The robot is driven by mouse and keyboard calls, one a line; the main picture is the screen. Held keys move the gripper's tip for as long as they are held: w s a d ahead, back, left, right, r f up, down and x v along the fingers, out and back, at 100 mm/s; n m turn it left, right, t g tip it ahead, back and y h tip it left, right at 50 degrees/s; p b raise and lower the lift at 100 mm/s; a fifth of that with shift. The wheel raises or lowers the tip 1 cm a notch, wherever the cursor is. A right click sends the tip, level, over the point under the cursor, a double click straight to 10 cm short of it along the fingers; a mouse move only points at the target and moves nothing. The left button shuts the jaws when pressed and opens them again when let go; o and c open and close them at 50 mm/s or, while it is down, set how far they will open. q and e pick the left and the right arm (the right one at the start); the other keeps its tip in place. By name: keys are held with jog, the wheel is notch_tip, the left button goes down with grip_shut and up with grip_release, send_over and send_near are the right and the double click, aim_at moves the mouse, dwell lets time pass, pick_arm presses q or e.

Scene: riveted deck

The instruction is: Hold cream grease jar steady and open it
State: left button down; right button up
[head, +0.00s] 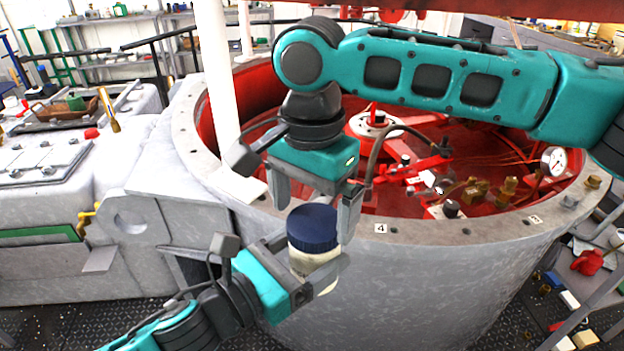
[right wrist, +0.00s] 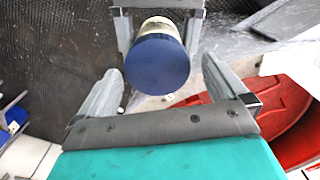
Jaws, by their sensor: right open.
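The grease jar has a cream body (head: 311,262) and a dark blue ribbed lid (head: 312,228), which sits on top of it. The jar is upright in front of the large grey drum. My left gripper (head: 318,274) is shut on the cream body, with a finger on each side, and holds it up off the floor. My right gripper (head: 316,212) is open and points down just above the lid. In the right wrist view the lid (right wrist: 157,58) lies beyond and between the open fingers of the right gripper (right wrist: 161,82), apart from them.
The grey round drum (head: 440,270) with a flanged rim stands close behind the jar, with red fittings and a gauge (head: 553,161) inside. A white post (head: 218,80) rises at its left. A grey machine block (head: 60,190) stands at the left.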

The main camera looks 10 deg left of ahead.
jog(key=shift+f, duration=0.75)
jog(key=shift+c, duration=0.5)
